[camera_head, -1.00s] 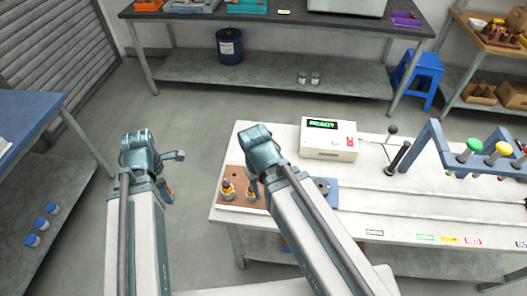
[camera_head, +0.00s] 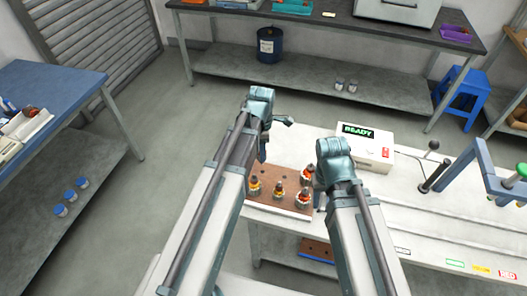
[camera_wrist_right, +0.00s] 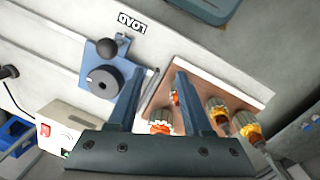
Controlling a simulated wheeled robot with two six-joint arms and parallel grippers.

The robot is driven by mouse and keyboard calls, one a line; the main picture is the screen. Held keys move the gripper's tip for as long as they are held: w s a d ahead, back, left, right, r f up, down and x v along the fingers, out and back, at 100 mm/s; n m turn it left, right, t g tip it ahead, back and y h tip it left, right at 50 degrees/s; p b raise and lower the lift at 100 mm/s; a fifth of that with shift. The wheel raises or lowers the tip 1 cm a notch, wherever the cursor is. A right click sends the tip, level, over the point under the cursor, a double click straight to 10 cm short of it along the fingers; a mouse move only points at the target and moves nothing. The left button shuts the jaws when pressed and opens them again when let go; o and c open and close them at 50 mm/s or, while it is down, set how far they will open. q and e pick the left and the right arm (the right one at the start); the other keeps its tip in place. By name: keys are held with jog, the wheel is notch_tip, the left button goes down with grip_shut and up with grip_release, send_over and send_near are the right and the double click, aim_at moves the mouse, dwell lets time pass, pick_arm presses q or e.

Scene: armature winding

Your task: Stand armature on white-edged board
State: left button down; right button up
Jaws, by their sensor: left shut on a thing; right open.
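The brown board with a pale edge (camera_head: 290,210) lies at the near left of the white bench. Red and yellow armatures show on or over it: one at the left (camera_head: 254,187), one in the middle (camera_head: 278,192) and two at the right, one nearer (camera_head: 303,196) and one farther (camera_head: 308,173). My left gripper (camera_head: 262,155) is above the board's left part, shut on what seems to be an armature; its fingertips are not clear. My right gripper (camera_wrist_right: 160,75) is open over the board's edge, an armature (camera_wrist_right: 162,126) showing between its fingers.
A blue fixture with a black knob (camera_wrist_right: 103,84) stands beside the board, near the LOAD label. A white READY box (camera_head: 365,147) is farther back. A tray (camera_head: 27,122) sits on the blue left table. A second brown board (camera_head: 317,250) lies on the lower shelf.

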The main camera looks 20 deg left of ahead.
pick_arm(q)
jog(key=shift+w+d+f, duration=0.1)
jog(key=shift+f, duration=0.1)
pick_arm(e)
jog(key=shift+f, duration=0.15)
pick_arm(q)
jog(key=shift+f+b, duration=2.1)
jog(key=shift+b, duration=0.15)
pick_arm(e)
jog(key=shift+f, duration=2.15)
pick_arm(q)
jog(key=shift+f+b, duration=1.2)
pick_arm(e)
jog(key=shift+f, duration=1.15)
pick_arm(q)
jog(key=shift+c, duration=1.3)
grip_release()
notch_tip(320, 180, up, 14)
jog(key=p, duration=1.4)
pick_arm(e)
notch_tip(320, 180, up, 14)
